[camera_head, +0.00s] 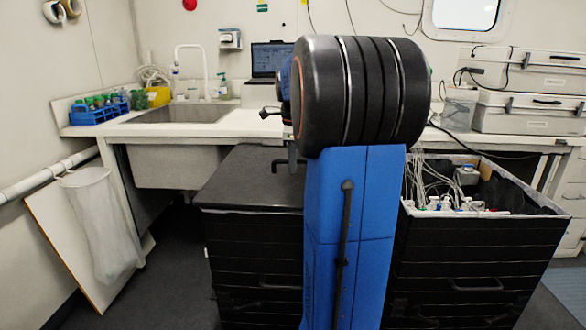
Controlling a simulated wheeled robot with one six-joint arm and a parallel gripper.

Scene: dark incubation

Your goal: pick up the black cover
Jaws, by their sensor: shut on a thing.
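The black cover (245,180) is a flat dark lid on top of the left black box, with a dark handle on its upper face. It looks level and seated on the box; I cannot see a gap under it. My gripper (291,160) is only partly in view at the cover's handle, shut on it, beside my large black and blue arm. My arm hides the cover's right part and most of the gripper.
An open black box (480,255) with tubes and cables stands to the right. Behind are a counter with a sink (178,113), a laptop (270,60), a blue bottle rack (98,115) and grey cases (530,112). A mesh bag (100,225) hangs at left. Floor shows at left.

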